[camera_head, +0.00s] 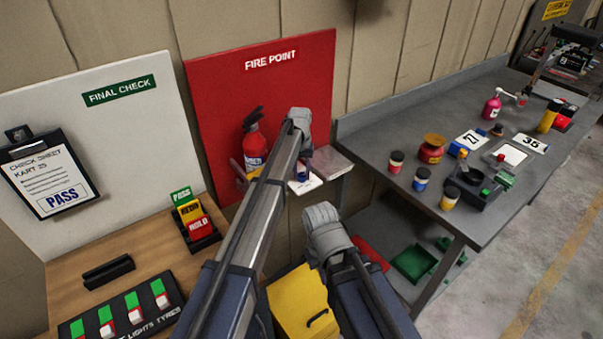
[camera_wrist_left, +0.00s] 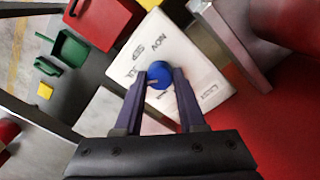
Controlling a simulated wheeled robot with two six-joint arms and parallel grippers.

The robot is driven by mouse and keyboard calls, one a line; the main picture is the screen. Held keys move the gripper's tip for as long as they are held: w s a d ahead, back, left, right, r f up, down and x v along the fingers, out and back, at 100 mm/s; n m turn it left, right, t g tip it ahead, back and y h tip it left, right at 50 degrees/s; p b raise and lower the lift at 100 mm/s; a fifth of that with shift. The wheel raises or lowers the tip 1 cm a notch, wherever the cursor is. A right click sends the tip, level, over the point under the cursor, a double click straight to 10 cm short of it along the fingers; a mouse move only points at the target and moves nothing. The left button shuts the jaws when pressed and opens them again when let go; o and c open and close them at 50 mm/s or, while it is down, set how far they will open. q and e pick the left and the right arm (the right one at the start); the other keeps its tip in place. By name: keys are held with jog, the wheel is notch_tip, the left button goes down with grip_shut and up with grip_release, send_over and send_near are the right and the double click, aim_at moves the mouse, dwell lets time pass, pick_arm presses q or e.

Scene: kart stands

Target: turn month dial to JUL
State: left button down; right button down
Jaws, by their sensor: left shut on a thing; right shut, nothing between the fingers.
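The month dial's white plate (camera_wrist_left: 185,58) fills the middle of the left wrist view, with NOV, SEP and a partly covered JUL printed along its left side. Its blue knob (camera_wrist_left: 159,74) sits between the fingertips of my left gripper (camera_wrist_left: 160,80), which is shut on it. A small mark shows on the knob's left side, near JUL; I cannot tell exactly where it points. In the head view the plate (camera_head: 306,186) is below the fire point board, mostly behind my left arm. My right arm is right of it, its fingers hidden from view.
A fire extinguisher (camera_head: 255,146) hangs on the red board (camera_head: 220,100), just left of my left arm. A grey bench (camera_head: 390,205) with pots and number cards stands to the right. A wooden table (camera_head: 70,270) with switches stands to the left. A yellow box (camera_head: 290,310) is below.

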aim_at(301, 175)
pick_arm(q)
jog(key=shift+m, duration=0.9)
jog(key=c, duration=0.5)
grip_release()
jog(key=shift+r, duration=0.15)
notch_tip(301, 175, up, 8)
jog(key=p, duration=0.8)
jog(key=shift+a+f, duration=0.1)
jog(key=shift+f, duration=0.1)
